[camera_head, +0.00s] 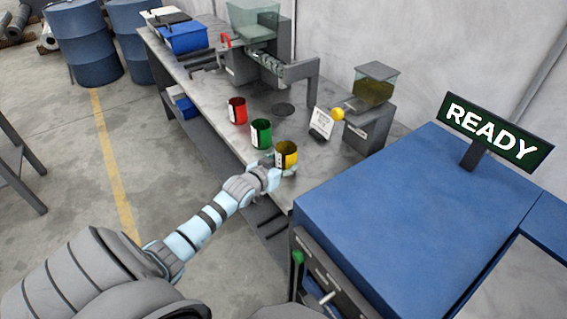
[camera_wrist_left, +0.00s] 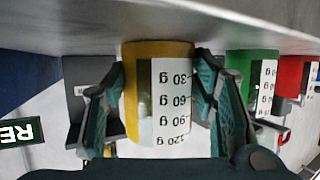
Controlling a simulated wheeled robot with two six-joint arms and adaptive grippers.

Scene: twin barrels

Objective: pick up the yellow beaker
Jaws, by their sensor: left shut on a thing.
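The yellow beaker (camera_head: 288,150) stands near the front edge of the grey bench, the closest of three beakers in the head view. In the left wrist view the yellow beaker (camera_wrist_left: 158,60) fills the middle, with a white gram scale facing the camera. My left gripper (camera_head: 275,163) is at the beaker, and in the wrist view its two fingers (camera_wrist_left: 160,95) are shut on its sides. The beaker looks upright and at or very near the bench top; I cannot tell whether it touches. My right gripper is not in view.
A green beaker (camera_head: 261,134) and a red beaker (camera_head: 238,110) stand farther along the bench (camera_head: 215,110). Behind are a small white card (camera_head: 321,122) and a dispenser with a yellow knob (camera_head: 371,105). A blue cabinet (camera_head: 400,200) with a READY sign (camera_head: 497,130) stands at right.

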